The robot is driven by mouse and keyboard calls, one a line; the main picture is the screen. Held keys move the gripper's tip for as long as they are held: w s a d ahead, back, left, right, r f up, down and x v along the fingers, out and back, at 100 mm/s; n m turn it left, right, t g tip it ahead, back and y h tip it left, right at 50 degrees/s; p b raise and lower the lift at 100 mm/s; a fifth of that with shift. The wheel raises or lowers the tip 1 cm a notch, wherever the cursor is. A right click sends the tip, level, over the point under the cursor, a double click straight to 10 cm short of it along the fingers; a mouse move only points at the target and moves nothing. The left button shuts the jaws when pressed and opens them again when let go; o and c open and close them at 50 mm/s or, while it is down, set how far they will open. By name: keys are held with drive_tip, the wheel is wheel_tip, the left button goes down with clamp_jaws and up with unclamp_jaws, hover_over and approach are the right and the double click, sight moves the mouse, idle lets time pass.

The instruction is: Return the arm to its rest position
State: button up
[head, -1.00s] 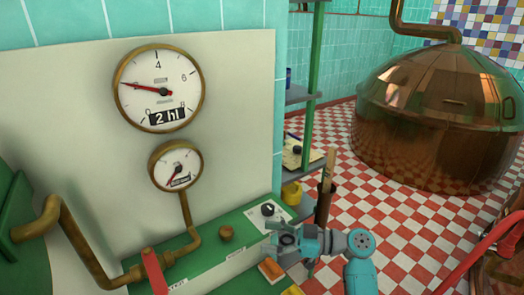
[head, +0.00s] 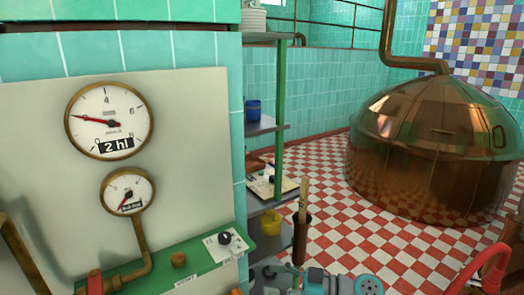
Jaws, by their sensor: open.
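My gripper (head: 270,276) shows at the bottom edge of the head view, just right of the green control panel (head: 205,262). It is open, with nothing seen between its fingers, and its lower part is cut off by the frame. My teal arm (head: 318,281) runs to the right from it, also cut off at the bottom. The gripper appears apart from the black knob (head: 225,238) on the panel.
Two gauges, a large one (head: 109,120) and a small one (head: 127,191), hang on the pale wall board. A shelf unit (head: 281,110) with a blue cup (head: 253,110) and a yellow pot (head: 270,223) stands behind. A copper kettle (head: 435,150) stands on the checkered floor (head: 345,235).

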drive_tip(key=s+d+f+m+t+h, duration=0.1)
drive_tip(key=s+f+m+t+h, duration=0.25)
drive_tip(key=f, duration=0.45)
drive_tip(key=s+d+f+m+t+h, duration=0.15)
drive_tip(key=s+f+m, duration=0.3)
drive_tip(key=f, duration=0.45)
drive_tip(key=s+d+f+m+t+h, duration=0.1)
drive_tip(key=s+d+f+m+h, duration=0.25)
drive_tip(key=s, duration=0.35)
drive_tip(key=s+d+f+m+t+h, duration=0.2)
drive_tip(key=s+f+h, duration=0.1)
drive_tip(key=s+f, duration=0.3)
drive_tip(key=s+d+r+m+t+h, duration=0.1)
drive_tip(key=s+d+r+h, duration=0.2)
drive_tip(key=s, duration=0.5)
drive_tip(key=s+d+r+m+h, duration=0.1)
drive_tip(key=s+d+r+h, duration=0.15)
drive_tip(key=s, duration=0.65)
drive_tip(key=s+d+r+t, duration=0.1)
drive_tip(key=s+r+t, duration=0.1)
drive_tip(key=s+r, duration=0.7)
wheel_tip(320, 180, up, 4)
drive_tip(key=shift+s+d, duration=0.35)
